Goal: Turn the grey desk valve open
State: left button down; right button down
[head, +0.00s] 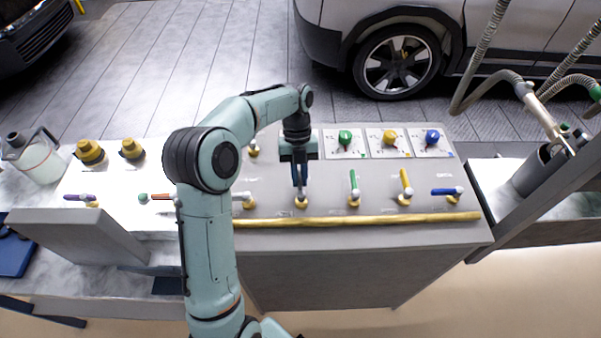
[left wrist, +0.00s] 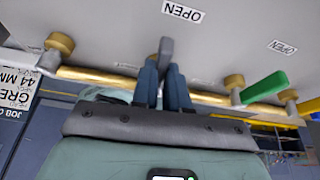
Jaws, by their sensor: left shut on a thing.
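The grey desk valve (head: 301,203) stands on the desk top, near the front brass pipe. Its brass base shows in the head view, and my gripper hides most of its lever. In the left wrist view its grey lever (left wrist: 166,47) stands up between the fingertips. My left gripper (head: 300,184) reaches down from above and is shut on this lever; its fingers also show in the left wrist view (left wrist: 162,85). An "OPEN" label (left wrist: 183,10) lies on the desk just beyond the lever tip. My right gripper is in neither view.
A green lever (head: 354,184), a yellow lever (head: 405,183) and a blue lever (head: 447,191) stand to the right. A white lever (head: 242,195) is close on the left. The brass pipe (head: 370,219) runs along the front. Coloured knobs, such as the green knob (head: 345,138), sit behind.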

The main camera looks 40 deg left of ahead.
pick_arm(q)
jog(key=shift+w+r+m, duration=0.1)
jog(key=shift+w+m, duration=0.15)
jog(key=shift+m, duration=0.15)
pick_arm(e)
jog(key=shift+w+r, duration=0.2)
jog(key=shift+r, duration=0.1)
pick_arm(q)
jog(key=shift+d, duration=0.1)
jog(key=c, duration=1.1)
grip_release()
jog(key=shift+c, duration=0.2)
